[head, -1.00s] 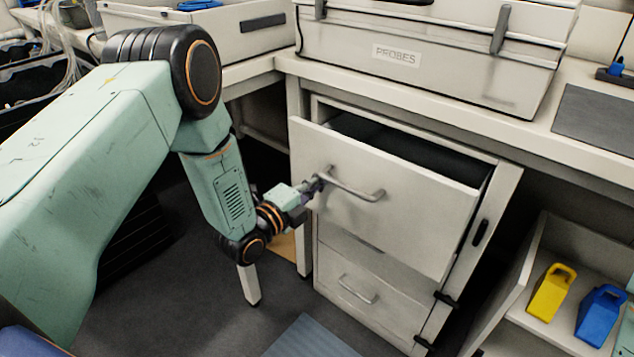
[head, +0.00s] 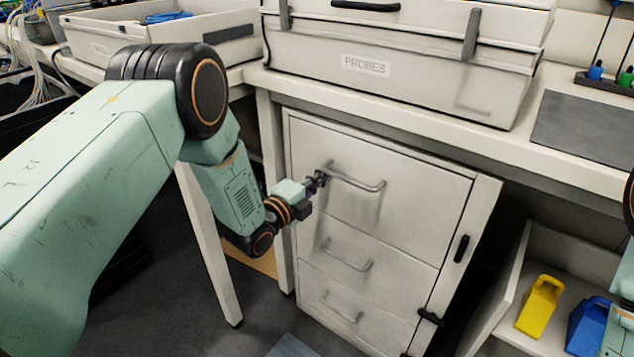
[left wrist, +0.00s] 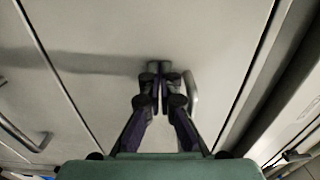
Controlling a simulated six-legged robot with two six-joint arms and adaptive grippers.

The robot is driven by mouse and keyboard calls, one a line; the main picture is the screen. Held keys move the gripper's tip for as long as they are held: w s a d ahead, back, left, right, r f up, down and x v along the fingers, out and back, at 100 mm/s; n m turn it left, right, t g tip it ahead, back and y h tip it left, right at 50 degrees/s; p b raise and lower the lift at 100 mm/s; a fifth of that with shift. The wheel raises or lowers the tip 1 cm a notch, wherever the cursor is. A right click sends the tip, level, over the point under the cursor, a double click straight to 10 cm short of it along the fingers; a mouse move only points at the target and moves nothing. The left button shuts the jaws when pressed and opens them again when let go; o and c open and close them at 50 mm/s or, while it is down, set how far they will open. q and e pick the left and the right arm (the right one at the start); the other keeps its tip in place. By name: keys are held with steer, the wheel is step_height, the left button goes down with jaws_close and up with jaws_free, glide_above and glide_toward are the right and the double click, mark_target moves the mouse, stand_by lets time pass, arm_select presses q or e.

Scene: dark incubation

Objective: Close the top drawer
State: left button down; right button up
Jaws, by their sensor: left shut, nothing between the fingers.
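The top drawer (head: 412,190) of the white cabinet looks flush with the cabinet front in the head view. Its metal bar handle (head: 357,181) runs across the front. My left gripper (head: 322,176) is shut and empty, at the left end of this handle. In the left wrist view the shut fingers (left wrist: 160,82) point at the drawer front (left wrist: 110,50), beside the handle (left wrist: 190,92). I cannot tell whether the fingertips touch the drawer. My right gripper is not in view.
Two lower drawers sit below, with handles (head: 345,256) and (head: 340,308). The counter (head: 400,118) overhangs the cabinet and carries a box labelled PROBES (head: 400,85). A yellow holder (head: 540,305) and a blue holder (head: 588,328) stand on a low shelf at the right.

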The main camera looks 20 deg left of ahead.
arm_select(q)
steer(key=shift+w+r, duration=0.15)
steer(key=shift+r, duration=0.1)
steer(key=shift+d, duration=0.1)
stand_by(0.5)
